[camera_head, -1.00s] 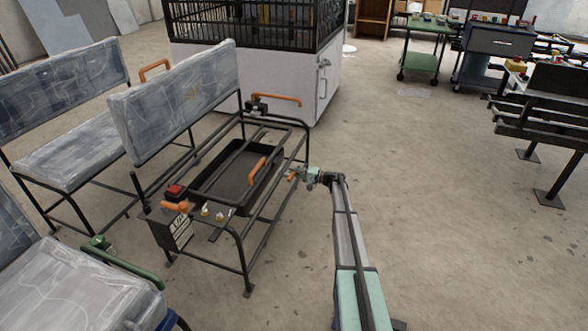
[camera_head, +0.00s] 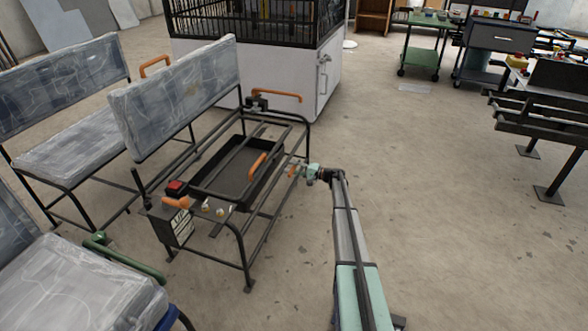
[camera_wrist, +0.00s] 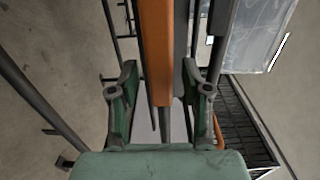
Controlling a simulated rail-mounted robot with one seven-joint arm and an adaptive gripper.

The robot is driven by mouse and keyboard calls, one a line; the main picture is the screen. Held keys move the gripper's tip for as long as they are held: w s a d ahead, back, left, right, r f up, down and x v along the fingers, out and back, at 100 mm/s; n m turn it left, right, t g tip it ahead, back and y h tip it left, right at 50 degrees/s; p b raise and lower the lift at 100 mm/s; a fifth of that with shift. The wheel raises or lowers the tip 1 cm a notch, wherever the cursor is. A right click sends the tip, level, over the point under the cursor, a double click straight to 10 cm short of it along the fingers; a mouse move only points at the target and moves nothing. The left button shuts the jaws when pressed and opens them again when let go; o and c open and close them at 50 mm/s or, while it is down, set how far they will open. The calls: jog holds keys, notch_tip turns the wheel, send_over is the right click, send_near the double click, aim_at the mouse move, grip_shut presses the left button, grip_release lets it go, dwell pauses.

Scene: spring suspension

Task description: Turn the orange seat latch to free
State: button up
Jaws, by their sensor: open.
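A small orange lever (camera_head: 294,169), which looks like the seat latch, is at the right side of the black seat frame (camera_head: 262,228) in the head view. My gripper (camera_head: 303,168) is right beside it, reaching in from the right. In the wrist view an orange bar (camera_wrist: 156,45) runs down between the two open fingers of my gripper (camera_wrist: 158,85). A gap shows on each side of the bar, so the fingers do not look closed on it. In the head view the fingertips are too small to tell contact.
Other orange handles are on the frame: one in the middle (camera_head: 257,166), one at the back (camera_head: 280,96) and one at the front left (camera_head: 176,202). A red button box (camera_head: 175,188) stands near the front left. Floor to the right (camera_head: 430,200) is clear.

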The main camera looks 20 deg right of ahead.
jog(key=shift+s+d, duration=0.1)
jog(key=v, duration=1.1)
jog(key=shift+s+d, duration=0.25)
jog(key=shift+r, duration=0.1)
